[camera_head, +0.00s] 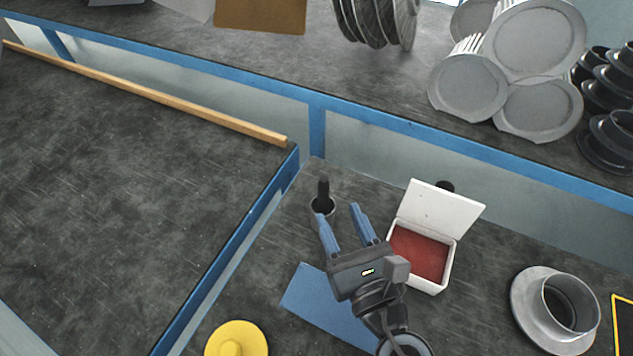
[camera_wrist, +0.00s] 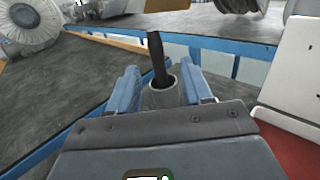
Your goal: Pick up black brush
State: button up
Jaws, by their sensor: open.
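The black brush (camera_head: 323,188) stands upright in a small grey cup (camera_head: 323,206) on the dark bench, its dark handle sticking up out of the cup. My gripper (camera_head: 339,222) is open, with its two blue fingers pointing toward the cup. In the wrist view the brush (camera_wrist: 157,58) rises from the cup (camera_wrist: 163,93) between the two fingers (camera_wrist: 160,88). The fingers appear apart from the brush and hold nothing. The lower end of the brush is hidden inside the cup.
An open white box (camera_head: 445,242) with a red inside stands right of my gripper. A blue sheet (camera_head: 312,301) lies below it. A blue-edged raised surface (camera_head: 240,235) is at left. A metal flange (camera_head: 529,310) and yellow knob (camera_head: 236,341) stand nearby.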

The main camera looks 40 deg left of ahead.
aim_at(326, 196)
jog(key=x, duration=0.7)
jog(key=shift+s+a+f, duration=0.1)
jog(key=shift+a+f, duration=0.15)
jog(key=shift+a, duration=0.1)
jog(key=shift+c, duration=0.2)
grip_shut()
